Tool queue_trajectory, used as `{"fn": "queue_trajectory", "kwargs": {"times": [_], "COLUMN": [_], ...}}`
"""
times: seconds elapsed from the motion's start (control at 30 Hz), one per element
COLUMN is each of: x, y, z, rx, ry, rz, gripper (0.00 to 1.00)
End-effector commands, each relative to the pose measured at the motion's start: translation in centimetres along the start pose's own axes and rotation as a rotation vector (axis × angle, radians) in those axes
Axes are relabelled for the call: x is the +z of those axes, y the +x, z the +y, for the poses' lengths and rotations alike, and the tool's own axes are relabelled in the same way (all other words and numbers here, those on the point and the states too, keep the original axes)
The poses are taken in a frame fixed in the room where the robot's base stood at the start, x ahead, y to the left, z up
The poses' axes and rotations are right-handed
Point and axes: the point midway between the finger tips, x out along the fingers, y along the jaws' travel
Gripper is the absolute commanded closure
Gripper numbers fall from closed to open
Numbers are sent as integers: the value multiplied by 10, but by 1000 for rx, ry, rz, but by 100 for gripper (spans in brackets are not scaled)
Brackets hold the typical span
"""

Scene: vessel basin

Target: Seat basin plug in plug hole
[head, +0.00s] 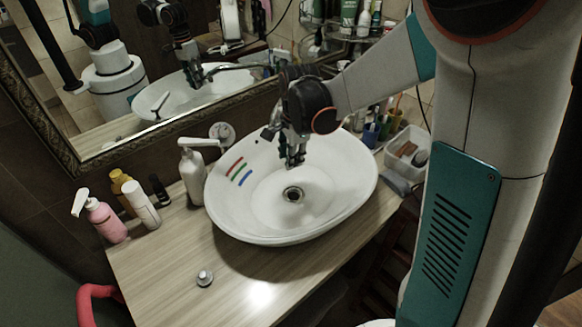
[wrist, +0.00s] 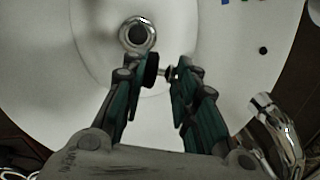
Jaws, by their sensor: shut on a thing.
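The white oval basin (head: 335,205) stands on the wooden counter. Its metal-ringed plug hole (head: 293,194) is open; it also shows at the top of the wrist view (wrist: 137,35). My gripper (head: 293,160) hangs inside the basin, above and behind the hole. In the wrist view my gripper (wrist: 167,74) is shut on a small part with a dark disc and a metal stem, which looks like the basin plug (wrist: 151,70). The plug appears tilted on its side, just below and right of the hole in that view, apart from it. The fingers partly hide it.
A small round metal piece (head: 204,279) lies on the counter's front left. A white pump bottle (head: 193,172) stands against the basin's left side; pink (head: 105,219) and other bottles are farther left. A chrome tap (wrist: 280,135) shows in the wrist view. The front counter is mostly clear.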

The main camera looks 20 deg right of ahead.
Motion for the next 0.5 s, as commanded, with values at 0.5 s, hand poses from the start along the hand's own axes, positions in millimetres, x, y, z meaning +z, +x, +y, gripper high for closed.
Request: {"fn": "queue_trajectory", "kwargs": {"times": [0.5], "x": [0], "y": [-81], "z": [-13], "rx": [0], "ry": [0], "rz": [0], "gripper": [98]}}
